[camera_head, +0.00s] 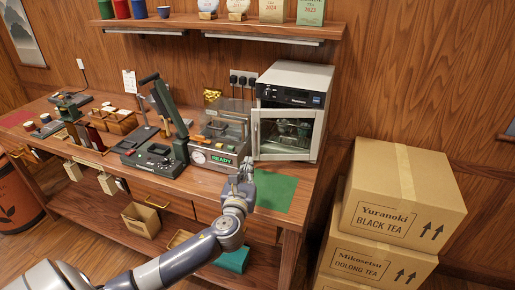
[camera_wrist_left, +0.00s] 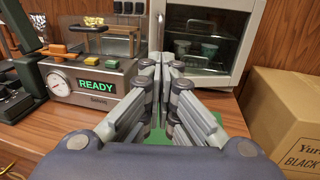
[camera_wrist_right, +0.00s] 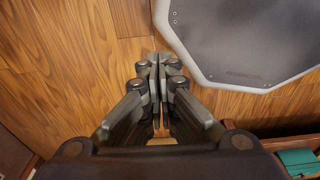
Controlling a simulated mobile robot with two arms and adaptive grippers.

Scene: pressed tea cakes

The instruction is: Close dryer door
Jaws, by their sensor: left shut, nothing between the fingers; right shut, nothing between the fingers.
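The dryer (camera_head: 295,82) is a light grey box with a dark control panel at the right end of the bench. Its glass door (camera_head: 287,157) has a pale frame, and its left edge juts slightly past the body; I cannot tell how wide the gap is. The door also shows in the left wrist view (camera_wrist_left: 205,78), with cups behind the glass. My left gripper (camera_head: 247,166) is shut and empty, in front of the door's lower left corner; contact is unclear. Its fingers point at the door's left edge in the left wrist view. My right gripper (camera_wrist_right: 155,60) is shut and empty over the floor.
A grey machine reading READY (camera_head: 215,157) stands just left of the dryer. A green mat (camera_head: 276,192) lies on the bench in front of it. Stacked cardboard boxes (camera_head: 400,200) stand to the right. A shelf (camera_head: 220,25) hangs above.

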